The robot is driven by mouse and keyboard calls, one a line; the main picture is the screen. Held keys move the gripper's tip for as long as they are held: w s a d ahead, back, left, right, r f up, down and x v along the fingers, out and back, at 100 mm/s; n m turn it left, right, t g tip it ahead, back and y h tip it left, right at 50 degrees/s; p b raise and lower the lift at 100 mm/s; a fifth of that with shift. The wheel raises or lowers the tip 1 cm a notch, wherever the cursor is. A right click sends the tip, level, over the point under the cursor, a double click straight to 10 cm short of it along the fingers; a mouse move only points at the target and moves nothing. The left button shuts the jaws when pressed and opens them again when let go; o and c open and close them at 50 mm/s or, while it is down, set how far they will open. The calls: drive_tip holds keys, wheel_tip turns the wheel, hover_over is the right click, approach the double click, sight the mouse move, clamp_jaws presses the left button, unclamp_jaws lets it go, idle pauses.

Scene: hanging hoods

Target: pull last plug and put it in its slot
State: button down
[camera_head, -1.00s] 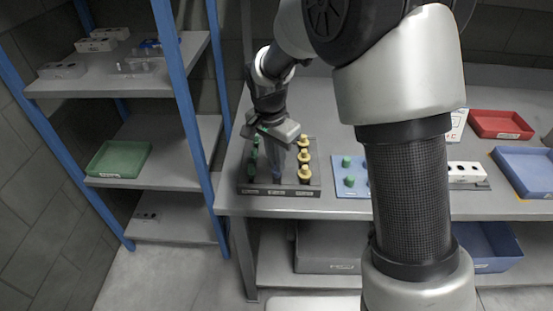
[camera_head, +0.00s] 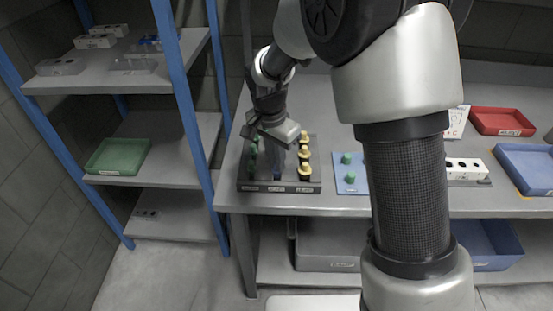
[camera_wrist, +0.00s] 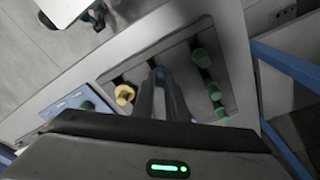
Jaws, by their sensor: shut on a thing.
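A dark rack (camera_head: 312,186) on the bench holds green plugs (camera_head: 253,147) on its left and yellow plugs (camera_head: 305,173) on its right. My gripper (camera_head: 279,172) points down over the rack's middle row, between the two colours. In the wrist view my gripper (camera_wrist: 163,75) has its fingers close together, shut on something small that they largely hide. A bluish bit shows at the fingertips in the head view; I cannot tell whether it is clear of the rack. The green plugs (camera_wrist: 201,58) and one yellow plug (camera_wrist: 125,95) stand beside the fingers.
A blue board (camera_head: 342,184) with green plugs is right of the rack. A white block with dark holes (camera_head: 465,168), a red tray (camera_head: 502,122) and a blue tray (camera_head: 526,168) are farther right. A blue-posted shelf (camera_head: 190,130) stands close on the left.

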drive_tip(key=c, duration=1.7)
unclamp_jaws()
drive_tip(key=shift+r, duration=0.1)
wheel_tip(320, 180, up, 17)
drive_tip(key=s+a+p, duration=0.1)
drive_tip(key=s+p, duration=0.1)
drive_tip(key=s+d+r+n+t+p, duration=0.25)
drive_tip(key=s+d+r+p, duration=0.25)
drive_tip(key=s+d+r, duration=0.45)
drive_tip(key=s+d+r+n+p, duration=0.1)
drive_tip(key=s+d, duration=0.1)
drive_tip(key=s, duration=0.1)
drive_tip(key=s+d+r+n+t+p, duration=0.1)
drive_tip(key=s+d+r+n+p, duration=0.1)
drive_tip(key=s, duration=0.2)
drive_tip(key=s+d+r+n+t+p, duration=0.1)
drive_tip(key=s+d+r+n+p, duration=0.1)
drive_tip(key=s, duration=0.2)
drive_tip(key=shift+s+y, duration=0.2)
drive_tip(key=shift+y, duration=0.2)
